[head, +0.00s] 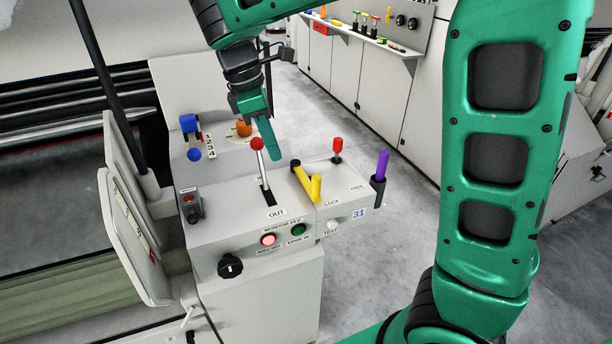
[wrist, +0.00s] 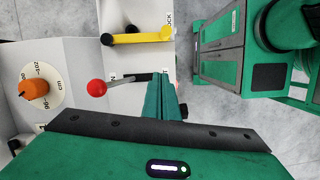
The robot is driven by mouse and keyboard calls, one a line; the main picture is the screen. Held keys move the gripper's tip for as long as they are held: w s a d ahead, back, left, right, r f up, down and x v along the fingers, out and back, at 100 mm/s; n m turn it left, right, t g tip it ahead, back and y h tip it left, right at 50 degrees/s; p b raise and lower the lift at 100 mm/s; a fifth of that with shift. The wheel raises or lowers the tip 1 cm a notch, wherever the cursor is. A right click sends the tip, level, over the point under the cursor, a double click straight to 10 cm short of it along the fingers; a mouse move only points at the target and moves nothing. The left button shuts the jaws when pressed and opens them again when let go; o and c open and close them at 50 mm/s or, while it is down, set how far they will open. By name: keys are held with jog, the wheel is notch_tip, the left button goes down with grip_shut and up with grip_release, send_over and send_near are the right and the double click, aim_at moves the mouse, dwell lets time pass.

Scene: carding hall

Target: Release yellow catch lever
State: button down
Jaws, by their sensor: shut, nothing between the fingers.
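The yellow catch lever (head: 305,182) is on the top of the grey control box (head: 235,225), right of the red-ball lever (head: 257,144). Its yellow grip stands up near the label LOCK; the label FREE lies farther right. In the wrist view the yellow lever (wrist: 143,38) lies across the top of the picture, beyond the fingertips. My gripper (head: 272,152) is shut and empty, pointing down above the box, behind and left of the yellow lever and apart from it. In the wrist view my gripper (wrist: 165,85) shows beside the red-ball lever's shaft; whether they touch is unclear.
A small red-knobbed lever (head: 337,145) and a purple handle (head: 381,166) stand to the right. An orange knob (head: 244,128) and a blue-handled part (head: 189,124) are at the back left. A red lamp (head: 268,240) glows on the front. Open floor lies to the right.

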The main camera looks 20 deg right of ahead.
jog(key=x, duration=1)
jog(key=shift+s+d, duration=0.25)
jog(key=shift+d, duration=0.95)
jog(key=shift+s+d, duration=0.15)
jog(key=shift+d, duration=0.65)
